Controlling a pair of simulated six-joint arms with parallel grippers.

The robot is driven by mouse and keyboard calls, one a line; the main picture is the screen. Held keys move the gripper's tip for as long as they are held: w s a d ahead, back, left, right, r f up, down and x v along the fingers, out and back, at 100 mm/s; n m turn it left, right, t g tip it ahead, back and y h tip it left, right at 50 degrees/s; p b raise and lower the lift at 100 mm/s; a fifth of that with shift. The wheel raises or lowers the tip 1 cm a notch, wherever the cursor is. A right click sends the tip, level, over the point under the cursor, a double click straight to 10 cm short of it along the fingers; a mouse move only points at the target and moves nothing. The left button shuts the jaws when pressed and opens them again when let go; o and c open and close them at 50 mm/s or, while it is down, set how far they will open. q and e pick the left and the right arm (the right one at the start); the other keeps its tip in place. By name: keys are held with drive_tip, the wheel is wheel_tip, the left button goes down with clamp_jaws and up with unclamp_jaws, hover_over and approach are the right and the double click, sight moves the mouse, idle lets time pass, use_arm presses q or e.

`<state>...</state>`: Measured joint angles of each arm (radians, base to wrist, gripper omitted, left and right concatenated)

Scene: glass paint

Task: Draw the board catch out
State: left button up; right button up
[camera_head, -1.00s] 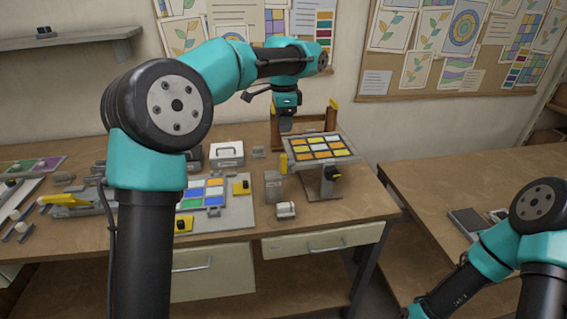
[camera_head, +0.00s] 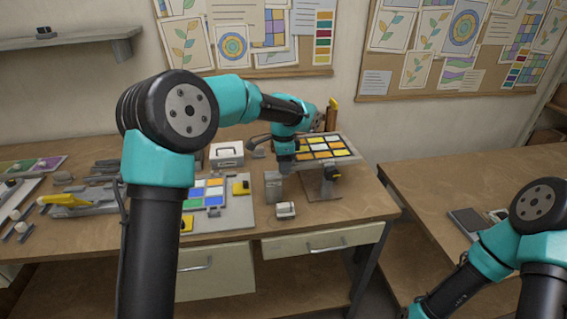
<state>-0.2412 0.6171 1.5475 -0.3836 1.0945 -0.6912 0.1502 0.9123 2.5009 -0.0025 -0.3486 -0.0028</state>
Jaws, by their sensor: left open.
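A tilted board (camera_head: 345,155) with yellow, orange and white panes stands on a small stand at the right of the workbench. A dark catch-like knob with a yellow part (camera_head: 333,173) sits under its front edge; I cannot tell for sure that it is the board catch. My left gripper (camera_head: 285,168) is open, pointing down at the board's left edge. It covers the place of a small yellow piece there. Contact cannot be told. My right arm is at the lower right, with its gripper out of view.
A grey block (camera_head: 273,187) and a small white-grey device (camera_head: 286,210) stand just in front of my left gripper. A flat panel with coloured squares (camera_head: 240,215) lies to the left. A white box (camera_head: 227,154) stands behind. The bench's right front corner is clear.

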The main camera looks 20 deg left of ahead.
use_arm(q)
clamp_jaws()
idle(0.5)
